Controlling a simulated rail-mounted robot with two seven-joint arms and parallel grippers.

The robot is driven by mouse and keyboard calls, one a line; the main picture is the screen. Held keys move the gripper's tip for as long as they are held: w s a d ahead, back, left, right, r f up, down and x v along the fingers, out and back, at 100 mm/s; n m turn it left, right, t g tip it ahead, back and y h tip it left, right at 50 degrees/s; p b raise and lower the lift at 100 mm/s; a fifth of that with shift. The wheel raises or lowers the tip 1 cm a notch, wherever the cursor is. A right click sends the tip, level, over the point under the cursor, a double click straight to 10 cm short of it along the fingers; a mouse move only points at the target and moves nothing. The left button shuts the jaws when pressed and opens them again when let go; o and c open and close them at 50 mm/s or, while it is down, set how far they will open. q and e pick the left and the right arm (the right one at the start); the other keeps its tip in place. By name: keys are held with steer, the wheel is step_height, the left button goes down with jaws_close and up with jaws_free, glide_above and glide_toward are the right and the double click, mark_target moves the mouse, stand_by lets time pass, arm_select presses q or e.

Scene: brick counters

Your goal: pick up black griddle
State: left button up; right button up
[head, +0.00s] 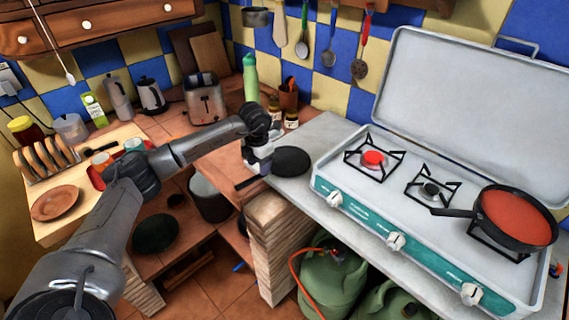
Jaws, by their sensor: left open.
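The black griddle (292,161) is a flat, dark round pan. It lies on the left end of the grey counter, and its handle (246,183) appears to stick out to the left past the counter's edge. My left gripper (257,165) is open, just left of the round part and over the handle. The gripper body hides part of the handle, and I cannot tell whether the fingers are around it or touching it. My right gripper is out of the picture.
A grey camping stove (397,241) with a raised lid stands to the right, bearing a pan of red sauce (515,217). Jars (291,117) and a green bottle (250,77) stand behind my left gripper. A dark round thing (155,233) lies on the lower shelf.

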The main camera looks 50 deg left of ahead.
arm_select(q)
step_height(320, 180, down, 5)
steer(key=shift+d+b, duration=0.1)
steer(key=shift+b, duration=0.6)
steer(key=shift+w, duration=0.1)
steer(key=shift+r, duration=0.1)
jaws_close()
